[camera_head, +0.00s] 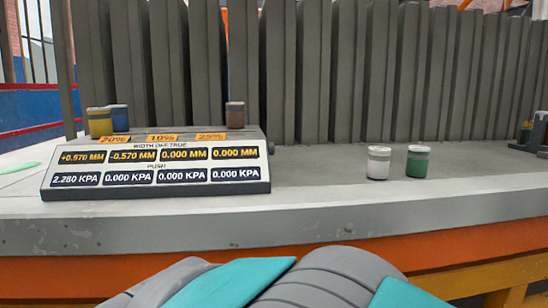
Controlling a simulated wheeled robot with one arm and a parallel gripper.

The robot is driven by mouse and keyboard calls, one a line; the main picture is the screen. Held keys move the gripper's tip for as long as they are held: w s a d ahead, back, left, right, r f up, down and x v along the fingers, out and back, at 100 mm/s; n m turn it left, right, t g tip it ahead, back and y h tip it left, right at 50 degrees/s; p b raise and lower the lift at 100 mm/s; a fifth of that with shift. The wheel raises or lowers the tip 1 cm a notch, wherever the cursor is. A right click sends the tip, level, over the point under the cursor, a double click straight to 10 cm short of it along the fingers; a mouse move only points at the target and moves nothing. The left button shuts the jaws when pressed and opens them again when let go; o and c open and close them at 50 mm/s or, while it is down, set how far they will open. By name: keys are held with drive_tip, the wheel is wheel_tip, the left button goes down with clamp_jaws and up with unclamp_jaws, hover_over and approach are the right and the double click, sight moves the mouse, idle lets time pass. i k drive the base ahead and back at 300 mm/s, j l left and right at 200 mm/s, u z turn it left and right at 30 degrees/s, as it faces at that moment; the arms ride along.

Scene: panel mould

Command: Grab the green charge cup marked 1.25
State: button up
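A green cup (417,164) with a pale band at its top stands upright on the grey ledge (330,205), right of centre. No 1.25 mark is legible on it. A white cup (378,165) stands just to its left, with a small gap between them. Grey and teal parts of my own arm show along the bottom edge, well in front of the ledge. My gripper's fingers do not show.
A display panel (157,170) with number readouts stands at the left. A yellow cup (99,122), a blue cup (119,118) and a brown cup (235,115) stand by its top edge. Grey upright slats (320,75) rise behind. The ledge in front of the green cup is clear.

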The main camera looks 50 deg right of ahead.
sight(417, 160)
drive_tip(key=z, duration=2.15)
drive_tip(key=i+j+z, duration=0.15)
drive_tip(key=i+z, duration=0.3)
drive_tip(key=i+j+z, duration=0.2)
drive_tip(key=z, duration=0.2)
drive_tip(key=l+u, duration=0.1)
drive_tip(key=l, duration=0.45)
drive_tip(key=k+l+u, duration=0.1)
drive_tip(key=l, duration=0.45)
